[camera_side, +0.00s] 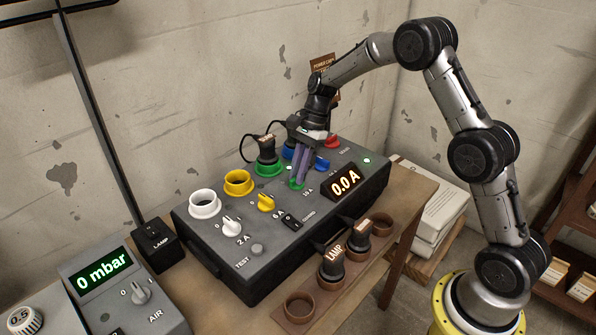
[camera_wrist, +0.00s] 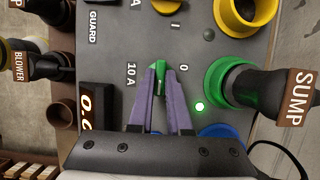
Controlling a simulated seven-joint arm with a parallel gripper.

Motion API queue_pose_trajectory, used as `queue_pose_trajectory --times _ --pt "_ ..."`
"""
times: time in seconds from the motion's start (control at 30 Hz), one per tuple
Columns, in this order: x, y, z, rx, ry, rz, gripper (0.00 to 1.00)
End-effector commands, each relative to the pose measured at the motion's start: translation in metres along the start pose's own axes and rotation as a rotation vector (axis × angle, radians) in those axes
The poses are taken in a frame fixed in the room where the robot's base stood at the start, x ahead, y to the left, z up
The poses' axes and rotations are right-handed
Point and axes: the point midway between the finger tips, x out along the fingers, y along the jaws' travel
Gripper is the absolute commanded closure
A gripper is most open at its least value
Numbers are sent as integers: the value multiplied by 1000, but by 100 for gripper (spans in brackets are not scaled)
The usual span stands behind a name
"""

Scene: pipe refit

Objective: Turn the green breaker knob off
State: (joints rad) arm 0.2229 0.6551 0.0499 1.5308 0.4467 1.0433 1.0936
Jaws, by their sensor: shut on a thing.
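The green breaker knob (camera_side: 297,184) sits on the sloped panel of the dark box (camera_side: 210,245), by the 10 A label. In the wrist view the green knob (camera_wrist: 159,68) shows between my fingertips, with a 0 mark to its right. My gripper (camera_side: 300,181) reaches down to the panel and is shut on the knob; its purple fingers (camera_wrist: 160,72) flank the knob on both sides. The fingers hide part of the knob, so its exact pointer angle is hard to tell.
The SUMP plug (camera_wrist: 268,88) stands in the green socket (camera_wrist: 225,62), close to my fingers, beside a lit green lamp (camera_wrist: 199,107). The yellow knob (camera_side: 266,203) and white knob (camera_side: 231,227) are nearby. The display (camera_side: 344,183) reads 0.0 A. A LAMP plug (camera_side: 332,261) stands in front.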

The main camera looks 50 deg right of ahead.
Motion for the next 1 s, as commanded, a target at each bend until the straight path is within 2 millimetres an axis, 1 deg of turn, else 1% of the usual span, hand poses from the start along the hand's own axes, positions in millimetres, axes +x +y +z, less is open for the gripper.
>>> queue_pose_trajectory --times 0.27,0.47,1.0 --pt "-1 0 0 -27 1 11 100" --pt "-1 -2 0 -117 1 47 100" --pt "-1 -4 2 -569 1 234 100"
